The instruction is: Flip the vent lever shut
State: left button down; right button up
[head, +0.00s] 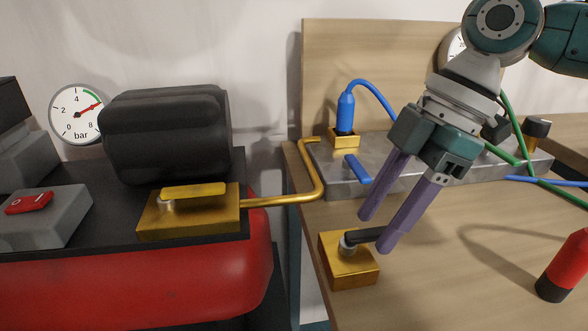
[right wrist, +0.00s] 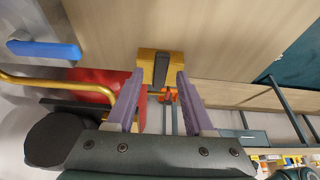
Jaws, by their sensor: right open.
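A black vent lever (head: 364,236) sits on a brass block (head: 350,273) at the near left of the wooden bench. The lever lies roughly level and points right from its grey pivot. My right gripper (head: 377,230) is open and tilted down over the lever, with its lower purple fingertip covering the lever's free end. In the right wrist view, the lever (right wrist: 160,69) shows between the two spread fingertips, with the brass block (right wrist: 146,57) behind it. Whether a finger touches the lever, I cannot tell. My left gripper is out of view.
A grey manifold (head: 330,178) with a blue lever (head: 358,169) and a blue plug (head: 346,112) stands behind. A brass pipe (head: 285,202) runs left to the red compressor tank (head: 150,285).

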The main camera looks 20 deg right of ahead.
jog(key=p+v, duration=0.1)
jog(key=v, duration=0.9)
jog(key=shift+p, duration=0.3)
